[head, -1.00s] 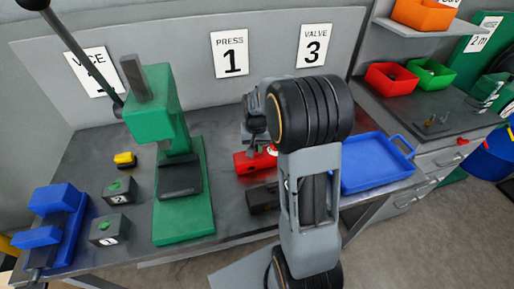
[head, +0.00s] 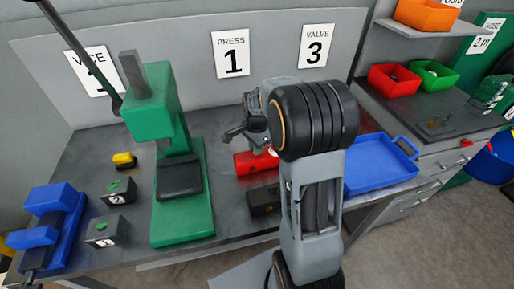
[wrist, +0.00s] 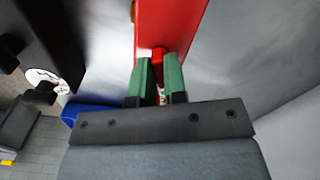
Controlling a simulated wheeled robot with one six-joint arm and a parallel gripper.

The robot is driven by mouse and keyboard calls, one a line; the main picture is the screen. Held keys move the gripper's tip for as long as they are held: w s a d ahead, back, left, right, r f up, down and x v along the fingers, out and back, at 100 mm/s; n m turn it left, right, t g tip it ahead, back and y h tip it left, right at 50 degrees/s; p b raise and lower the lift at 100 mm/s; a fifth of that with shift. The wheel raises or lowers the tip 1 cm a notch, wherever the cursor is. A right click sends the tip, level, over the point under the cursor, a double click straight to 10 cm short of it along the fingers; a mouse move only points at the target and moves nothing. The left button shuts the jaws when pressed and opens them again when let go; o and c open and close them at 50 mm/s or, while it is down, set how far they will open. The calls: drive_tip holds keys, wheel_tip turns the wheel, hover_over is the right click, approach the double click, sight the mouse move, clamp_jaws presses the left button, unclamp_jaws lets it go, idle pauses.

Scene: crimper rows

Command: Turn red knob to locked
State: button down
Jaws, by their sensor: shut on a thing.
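The red valve body (head: 247,162) sits on the bench below the VALVE 3 sign. In the wrist view it is a red block (wrist: 168,22) at the top. My gripper (wrist: 159,72) has its two green fingers close together against this block, shut on a small red knob (wrist: 158,54) between them. The fingers cover much of the knob, and any locked mark is hidden or too small to read. In the head view my gripper is above the red body, partly behind my arm, and the knob cannot be made out.
A black block (head: 263,200) lies in front of the red body. A green press (head: 160,110) stands to the left and a blue tray (head: 380,178) to the right. A blue vise (head: 48,222) is at far left. The wall is close behind.

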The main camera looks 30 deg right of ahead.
drive_tip(key=shift+m, duration=1.9)
drive_tip(key=shift+w, duration=0.1)
drive_tip(key=c, duration=1.2)
unclamp_jaws()
drive_tip(key=shift+o, duration=0.2)
drive_tip(key=shift+r, duration=0.1)
wheel_tip(320, 180, up, 14)
drive_tip(key=b, duration=0.1)
